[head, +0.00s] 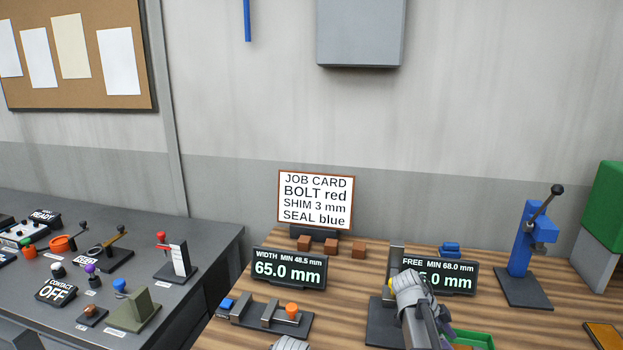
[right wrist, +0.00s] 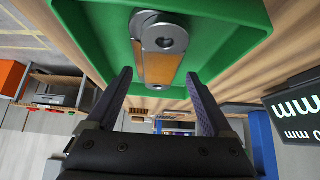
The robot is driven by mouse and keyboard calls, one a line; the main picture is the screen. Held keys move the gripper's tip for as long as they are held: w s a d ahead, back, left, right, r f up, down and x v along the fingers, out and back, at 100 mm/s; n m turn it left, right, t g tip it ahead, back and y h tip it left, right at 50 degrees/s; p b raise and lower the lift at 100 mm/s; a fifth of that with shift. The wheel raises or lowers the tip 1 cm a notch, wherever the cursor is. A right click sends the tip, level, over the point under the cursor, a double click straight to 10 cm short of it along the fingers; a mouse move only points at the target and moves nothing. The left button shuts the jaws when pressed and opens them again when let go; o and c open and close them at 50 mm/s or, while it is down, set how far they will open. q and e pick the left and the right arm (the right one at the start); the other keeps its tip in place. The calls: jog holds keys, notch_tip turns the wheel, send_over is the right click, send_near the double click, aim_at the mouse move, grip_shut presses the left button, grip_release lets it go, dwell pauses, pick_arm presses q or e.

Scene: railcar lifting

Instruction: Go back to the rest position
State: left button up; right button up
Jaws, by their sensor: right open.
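My right gripper (right wrist: 158,75) is open, with its two dark fingers apart in the right wrist view. A part with an orange-yellow body and grey metal ends (right wrist: 155,66) lies in the green tray (right wrist: 90,28), in front of the fingers; I cannot tell whether they touch it. In the head view my right arm reaches down at the lower right, next to the green tray (head: 474,338), and partly covers a display. Only a grey ribbed piece of mine shows at the bottom edge; my left gripper is not visible.
A width display (head: 289,268) reads 65.0 mm, and a second display (head: 456,275) is partly hidden. A blue lever press (head: 522,245) stands at right. A job card (head: 315,199) stands at the back. The dark left bench (head: 190,215) holds several levers and knobs.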

jog(key=shift+f, duration=0.3)
jog(key=shift+r, duration=0.15)
